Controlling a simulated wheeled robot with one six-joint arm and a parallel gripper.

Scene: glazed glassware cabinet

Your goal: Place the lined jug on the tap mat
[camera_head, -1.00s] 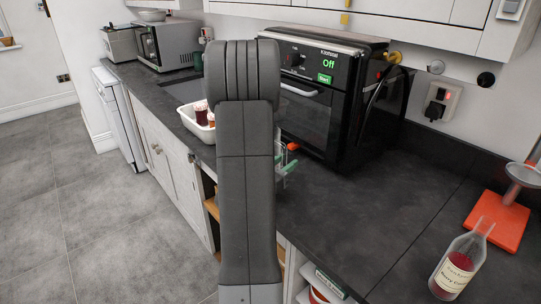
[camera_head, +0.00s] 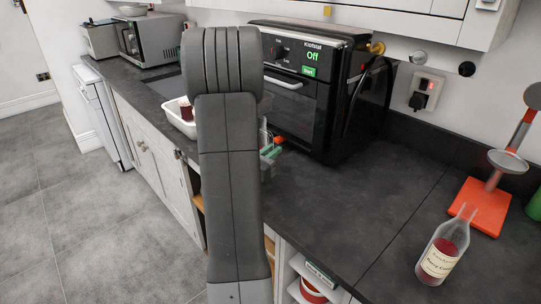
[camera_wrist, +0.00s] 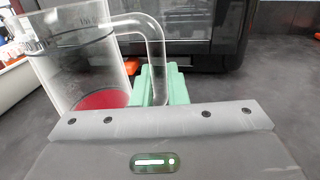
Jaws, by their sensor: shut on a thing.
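The lined jug (camera_wrist: 72,58) is clear glass with dark marks near its rim, at the left of the wrist view. A red disc shows at its bottom; I cannot tell if it is contents. My gripper (camera_wrist: 160,90) has green fingers shut on the jug's handle. In the head view my gripper (camera_head: 270,153) and the jug (camera_head: 266,168) are mostly hidden behind my arm, in front of the oven. A flat orange-red mat-like piece (camera_head: 478,208) lies at the right of the counter, with a grey stand on or behind it. I cannot tell if it is the tap mat.
A bottle of dark red liquid (camera_head: 441,252) stands near the counter's front right. A black oven (camera_head: 312,95) stands at the back, and a white tray with jars (camera_head: 180,122) at the left. A green thing (camera_head: 535,206) shows at the right edge. The middle counter is clear.

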